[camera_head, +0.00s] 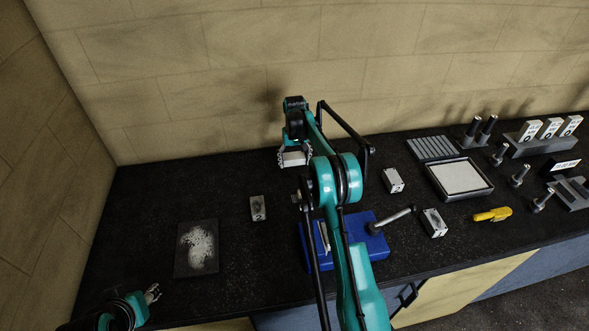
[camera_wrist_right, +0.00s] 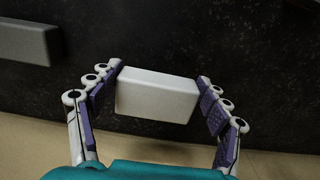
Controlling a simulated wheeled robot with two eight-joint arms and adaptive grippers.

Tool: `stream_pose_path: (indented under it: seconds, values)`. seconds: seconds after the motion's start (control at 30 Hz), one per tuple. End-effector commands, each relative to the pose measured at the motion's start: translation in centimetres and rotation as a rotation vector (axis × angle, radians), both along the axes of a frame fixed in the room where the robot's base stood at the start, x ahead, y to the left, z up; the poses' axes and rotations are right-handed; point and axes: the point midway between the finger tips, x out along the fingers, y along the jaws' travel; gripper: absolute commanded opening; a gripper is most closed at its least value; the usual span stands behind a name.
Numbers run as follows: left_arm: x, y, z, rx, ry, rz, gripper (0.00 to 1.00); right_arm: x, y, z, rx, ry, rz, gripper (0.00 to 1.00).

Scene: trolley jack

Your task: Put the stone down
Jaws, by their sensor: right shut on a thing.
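The stone, a pale grey rectangular block (camera_head: 293,159), is held in my right gripper (camera_head: 294,152) above the back of the black bench. In the right wrist view the stone (camera_wrist_right: 157,97) sits crosswise between the two fingers of the right gripper (camera_wrist_right: 158,88), which press on its ends. Dark bench surface shows behind it; I cannot tell how high it is held. My left gripper (camera_head: 151,293) is at the lower left, near the bench's front edge; its fingers are too small to tell whether they are open.
A dark plate with white powder (camera_head: 182,264) lies at left. Small blocks stand near the middle (camera_head: 258,212) and right (camera_head: 434,223). A blue-based device (camera_head: 372,246) is partly behind my right arm. At right are a framed pale pad (camera_head: 460,178), a slatted plate (camera_head: 433,148) and a yellow tool (camera_head: 492,214).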

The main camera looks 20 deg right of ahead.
Motion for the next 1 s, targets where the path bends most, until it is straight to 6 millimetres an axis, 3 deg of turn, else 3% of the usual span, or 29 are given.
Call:
stream_pose_path:
  seconds: [0.3, 0.7, 0.73, 0.8, 1.0]
  values:
    - [0.0, 0.0, -0.3, 0.000, 0.000, 0.000, 0.40, 0.1, 0.1, -3.8, 0.000, 0.000, 0.000, 0.41]
    - [0.0, 0.0, -0.7, 0.000, 0.000, 0.000, 0.40, 0.1, 0.0, -4.5, 0.000, 0.000, 0.000, 0.41]
    - [0.0, 0.0, -0.7, 0.000, 0.000, 0.000, 0.40, 0.0, 0.0, -4.5, 0.000, 0.000, 0.000, 0.82]
    - [0.0, 0.0, -0.6, 0.000, 0.000, 0.000, 0.40, 0.0, 0.0, -4.4, 0.000, 0.000, 0.000, 0.98]
    - [0.0, 0.0, -0.6, 0.000, 0.000, 0.000, 0.40, 0.1, 0.0, -4.4, 0.000, 0.000, 0.001, 0.98]
